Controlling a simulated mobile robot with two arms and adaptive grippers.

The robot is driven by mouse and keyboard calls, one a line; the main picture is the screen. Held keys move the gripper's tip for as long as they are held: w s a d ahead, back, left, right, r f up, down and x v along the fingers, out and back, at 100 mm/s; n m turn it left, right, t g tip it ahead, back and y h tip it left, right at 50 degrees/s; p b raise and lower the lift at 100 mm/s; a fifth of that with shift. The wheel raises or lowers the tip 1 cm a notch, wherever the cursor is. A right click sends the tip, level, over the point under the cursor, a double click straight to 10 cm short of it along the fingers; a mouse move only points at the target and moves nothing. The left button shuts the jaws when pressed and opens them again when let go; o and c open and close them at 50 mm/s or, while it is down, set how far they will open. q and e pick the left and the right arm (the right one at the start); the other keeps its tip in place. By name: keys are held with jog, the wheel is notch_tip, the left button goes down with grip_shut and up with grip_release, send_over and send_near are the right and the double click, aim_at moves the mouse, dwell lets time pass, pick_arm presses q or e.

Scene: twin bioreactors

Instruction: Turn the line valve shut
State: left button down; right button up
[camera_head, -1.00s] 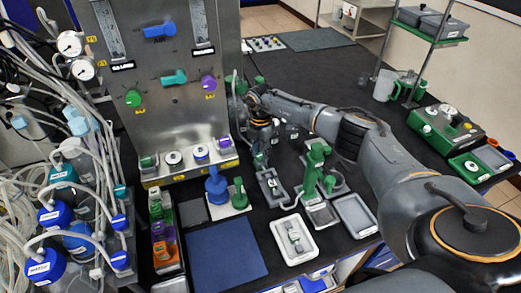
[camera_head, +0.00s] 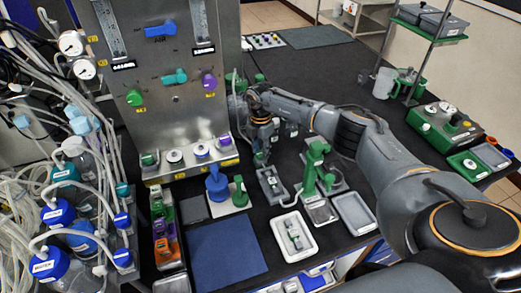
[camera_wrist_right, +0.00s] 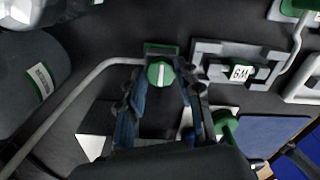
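The line valve (camera_wrist_right: 160,72) shows in the right wrist view as a round green knob with a pale pointer mark, set on a green base in a grey tube line. In the head view the valve (camera_head: 259,158) is small and partly hidden by my right gripper. My right gripper (camera_wrist_right: 164,88) is open, with one blue-dark finger on each side of the knob. I cannot tell whether the fingertips touch it. In the head view my right gripper (camera_head: 262,148) points down at the valve. My left gripper is not in view.
A grey fixture (camera_wrist_right: 205,75) with a small labelled block is beside the valve. A green stand (camera_head: 312,165) and a white tray (camera_head: 275,228) are nearby. The metal panel (camera_head: 170,110) rises left of my gripper. The far black bench (camera_head: 310,75) is mostly clear.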

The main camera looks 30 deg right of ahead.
jog(key=shift+o, duration=0.8)
notch_tip(320, 180, up, 12)
jog(key=shift+s+f, duration=0.1)
dwell(0.4)
